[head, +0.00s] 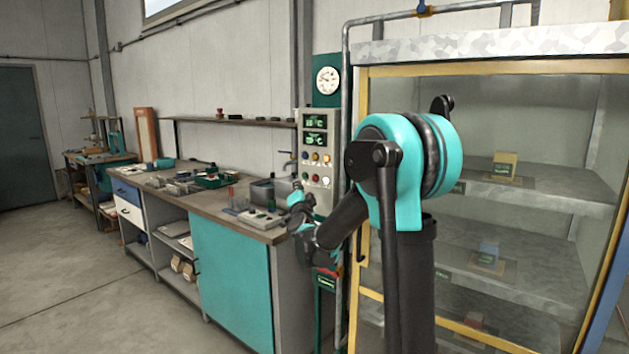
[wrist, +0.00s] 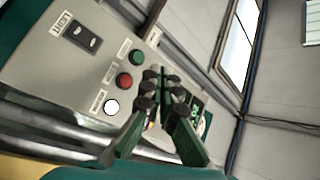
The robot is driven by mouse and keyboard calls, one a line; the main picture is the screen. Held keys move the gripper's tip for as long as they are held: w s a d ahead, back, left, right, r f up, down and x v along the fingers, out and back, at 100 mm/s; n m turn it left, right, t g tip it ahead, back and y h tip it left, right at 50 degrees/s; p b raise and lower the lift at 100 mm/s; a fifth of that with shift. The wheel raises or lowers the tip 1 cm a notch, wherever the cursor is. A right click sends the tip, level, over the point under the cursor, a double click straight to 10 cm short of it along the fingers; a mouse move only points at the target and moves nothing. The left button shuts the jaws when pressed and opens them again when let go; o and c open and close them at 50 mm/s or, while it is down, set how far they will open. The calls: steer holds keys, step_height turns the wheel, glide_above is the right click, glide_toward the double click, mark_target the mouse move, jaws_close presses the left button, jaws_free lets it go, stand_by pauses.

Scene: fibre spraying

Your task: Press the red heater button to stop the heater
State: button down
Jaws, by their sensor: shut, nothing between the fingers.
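The control panel (head: 315,150) is a light grey box on the wall, with green displays and coloured buttons. In the wrist view its face (wrist: 62,72) is tilted. The red button (wrist: 124,80) sits there between a green button (wrist: 138,57) and a white button (wrist: 111,106). Its label is too small to read. My gripper (wrist: 164,88) is shut and empty, with its dark fingertips just right of the red button in the picture. I cannot tell how far they are from the panel. The fingers hide part of the panel and a green display. In the head view the gripper is hard to make out.
A workbench (head: 232,214) with small items stands left of my arm. A glass-fronted cabinet with a yellow frame (head: 480,69) stands at the right. Floor (head: 90,290) is clear at the left.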

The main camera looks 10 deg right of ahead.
steer(key=shift+w+d, duration=2.2)
steer(key=shift+d, duration=0.05)
steer(key=shift+w+d, duration=0.1)
steer(key=shift+w, duration=0.05)
steer(key=shift+w+d, duration=0.15)
steer(key=shift+w+d, duration=0.3)
steer(key=shift+d, duration=0.05)
stand_by(0.6)
steer(key=shift+s+a, duration=0.1)
stand_by(0.3)
steer(key=shift+s+a, duration=0.5)
steer(key=shift+a, duration=0.1)
steer(key=shift+s+a, duration=1.7)
steer(key=shift+s, duration=0.1)
